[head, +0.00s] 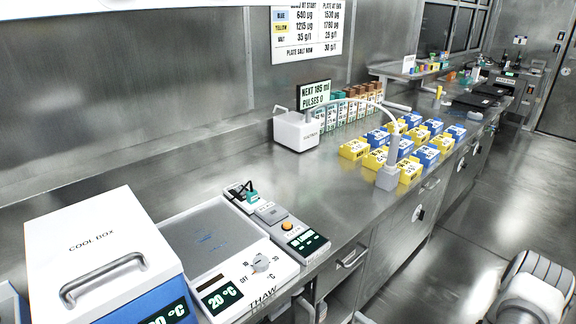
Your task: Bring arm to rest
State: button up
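A white and grey rounded part, which looks like a link of my arm (530,290), shows at the bottom right corner. It is over the floor, to the right of the steel bench and apart from it. My gripper's fingers are not in view, so I cannot see whether they are open, shut or holding something.
A steel bench (325,180) runs from front left to back right. On it stand a cool box (100,245), a thaw plate (215,240), a white dispenser (296,132) with an arched tube, and several blue and yellow boxes (354,149). The floor (470,215) at right is clear.

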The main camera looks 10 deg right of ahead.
jog(key=s+a+r+n+g+p, duration=0.1)
jog(key=a+r+n+g, duration=0.2)
jog(key=r+g, duration=0.35)
jog(key=s+a+r+n+g+p, duration=0.1)
jog(key=a+r+n+g, duration=0.25)
jog(key=r, duration=0.65)
jog(key=s+a+r+n+g+p, duration=0.1)
jog(key=a+r+n+g+p, duration=0.2)
jog(key=r, duration=0.5)
jog(key=s+r+t+h+p, duration=0.1)
jog(key=s+r+h, duration=0.2)
jog(key=r, duration=0.4)
jog(key=s+r+t+h+p, duration=0.1)
jog(key=s+r+h, duration=0.2)
jog(key=r, duration=0.4)
jog(key=s+a+r+n+t+h+p, duration=0.1)
jog(key=s+r+h, duration=0.3)
jog(key=r, duration=0.4)
jog(key=shift+t+h, duration=0.4)
jog(key=shift+t, duration=0.2)
